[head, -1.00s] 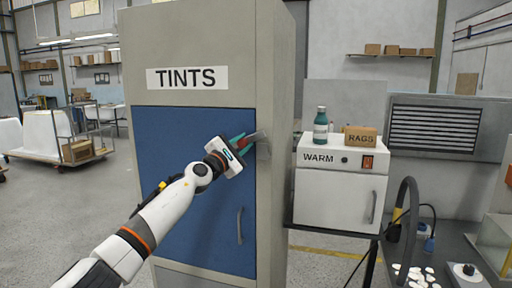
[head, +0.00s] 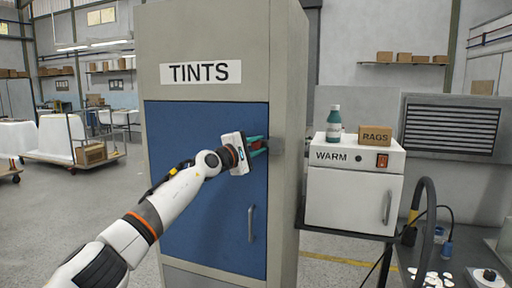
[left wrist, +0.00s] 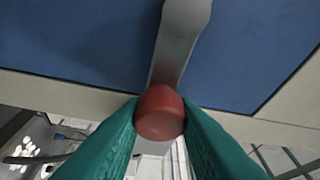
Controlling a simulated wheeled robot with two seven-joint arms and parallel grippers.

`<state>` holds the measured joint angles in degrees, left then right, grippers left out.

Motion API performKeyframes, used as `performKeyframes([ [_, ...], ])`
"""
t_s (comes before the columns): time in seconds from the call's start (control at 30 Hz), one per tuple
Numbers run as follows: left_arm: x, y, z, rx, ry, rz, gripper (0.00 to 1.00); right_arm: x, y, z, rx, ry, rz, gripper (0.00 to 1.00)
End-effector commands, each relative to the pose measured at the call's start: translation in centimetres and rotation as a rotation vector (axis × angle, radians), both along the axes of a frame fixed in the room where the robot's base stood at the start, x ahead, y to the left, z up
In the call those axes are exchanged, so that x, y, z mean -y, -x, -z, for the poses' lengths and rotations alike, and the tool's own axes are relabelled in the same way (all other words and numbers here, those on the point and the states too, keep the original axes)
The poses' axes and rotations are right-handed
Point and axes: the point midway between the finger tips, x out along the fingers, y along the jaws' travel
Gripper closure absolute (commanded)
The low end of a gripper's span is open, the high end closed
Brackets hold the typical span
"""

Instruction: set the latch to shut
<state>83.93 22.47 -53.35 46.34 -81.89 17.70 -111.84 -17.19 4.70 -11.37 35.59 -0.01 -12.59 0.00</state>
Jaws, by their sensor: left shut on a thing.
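The blue door (head: 200,225) of the tall cabinet marked TINTS stands closed in the head view. My left gripper (head: 262,146) is at the door's right edge, above the door handle, and hides most of the latch there. In the left wrist view the latch is a grey lever (left wrist: 178,45) with a red grip (left wrist: 160,115) at its near end. The two teal fingers of my left gripper (left wrist: 160,125) are shut on the red grip, one on each side. The lever runs from the grip up across the blue door. My right gripper is out of view.
A vertical grey handle (head: 251,223) is low on the door. A white box marked WARM (head: 350,195) stands on a bench to the right, with a teal bottle (head: 333,125) and a RAGS carton (head: 374,135) on top. A cart (head: 75,155) is far left.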

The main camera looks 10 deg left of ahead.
Motion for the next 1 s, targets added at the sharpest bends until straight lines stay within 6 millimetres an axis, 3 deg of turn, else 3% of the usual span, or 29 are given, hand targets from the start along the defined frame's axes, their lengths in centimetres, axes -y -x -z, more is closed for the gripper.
performKeyframes([
  [0.23, 0.1, 0.0, 0.3, -0.005, -0.003, 0.002, 1.0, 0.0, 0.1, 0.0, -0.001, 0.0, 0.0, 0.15],
  [0.27, 0.1, 0.0, 0.3, -0.005, -0.003, 0.002, 0.71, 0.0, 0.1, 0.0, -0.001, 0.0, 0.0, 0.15],
  [0.4, 0.1, 0.0, 0.2, -0.003, -0.002, 0.001, 0.52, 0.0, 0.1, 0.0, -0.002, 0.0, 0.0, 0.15],
  [0.77, -0.3, 0.2, 0.1, 0.0, -0.003, -0.002, 0.52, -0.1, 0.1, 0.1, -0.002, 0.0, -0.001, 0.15],
  [1.0, -1.5, 2.4, 0.4, 0.002, -0.007, -0.002, 0.52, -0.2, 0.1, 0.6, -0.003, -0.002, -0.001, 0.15],
])
